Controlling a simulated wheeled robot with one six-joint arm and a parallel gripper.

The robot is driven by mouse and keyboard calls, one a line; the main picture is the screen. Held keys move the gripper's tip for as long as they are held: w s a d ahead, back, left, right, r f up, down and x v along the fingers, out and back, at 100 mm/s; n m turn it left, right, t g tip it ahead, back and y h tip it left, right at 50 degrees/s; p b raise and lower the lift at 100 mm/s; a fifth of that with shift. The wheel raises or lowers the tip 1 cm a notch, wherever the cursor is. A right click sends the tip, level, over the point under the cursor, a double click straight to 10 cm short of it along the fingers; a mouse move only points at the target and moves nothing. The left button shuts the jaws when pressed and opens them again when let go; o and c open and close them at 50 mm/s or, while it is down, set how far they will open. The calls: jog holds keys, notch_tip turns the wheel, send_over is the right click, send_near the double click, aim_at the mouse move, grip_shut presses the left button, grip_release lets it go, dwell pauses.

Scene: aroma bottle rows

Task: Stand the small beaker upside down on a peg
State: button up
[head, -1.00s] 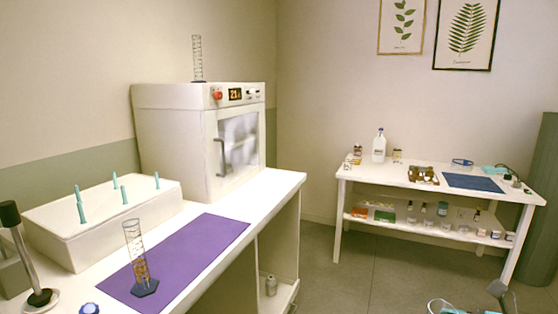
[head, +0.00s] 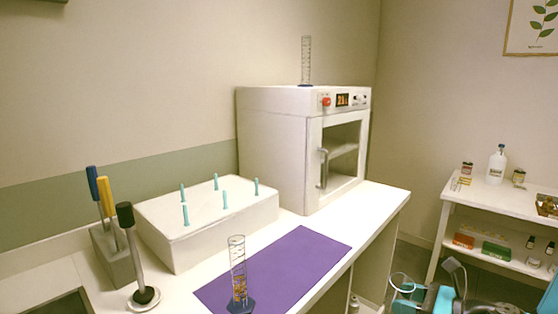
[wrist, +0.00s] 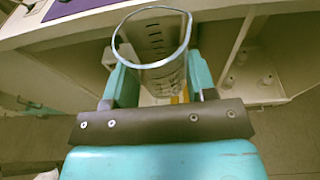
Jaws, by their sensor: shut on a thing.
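The small beaker (wrist: 152,62) is clear glass with dark marks. In the wrist view it is held between the two teal fingers of my gripper (wrist: 160,80), with its open rim toward the camera. In the head view my gripper (head: 428,286) is at the lower right, off the front of the bench, and a rim of the beaker (head: 401,276) shows there. The pegs are teal and stand upright on a white block (head: 205,240); one front peg (head: 225,200) is bare, as are the others. The block is well left of my gripper.
A graduated cylinder (head: 238,275) stands on the purple mat (head: 305,255) in front of the block. A white oven (head: 275,150) stands behind, with another cylinder (head: 306,62) on top. A dark-headed tool (head: 127,225) and a holder (head: 115,260) stand at left. A side table (head: 500,198) is at right.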

jog(key=w+a+r+m+t+p, duration=0.1)
jog(key=w+a+r+t+p, duration=0.15)
jog(key=w+a+r, duration=0.4)
jog(key=w+a+r+t+p, duration=0.1)
jog(key=w+a+r+p, duration=0.25)
jog(key=a+r, duration=0.45)
jog(key=a+r+t+y+p, duration=0.1)
jog(key=a+r+t+p, duration=0.1)
jog(key=a+r, duration=0.8)
notch_tip(320, 180, up, 3)
jog(key=shift+a+r+m+y+p, duration=0.2)
jog(key=shift+a+m+y+p, duration=0.2)
jog(key=shift+p, duration=0.4)
jog(key=shift+w+t, duration=0.1)
jog(key=shift+t, duration=0.15)
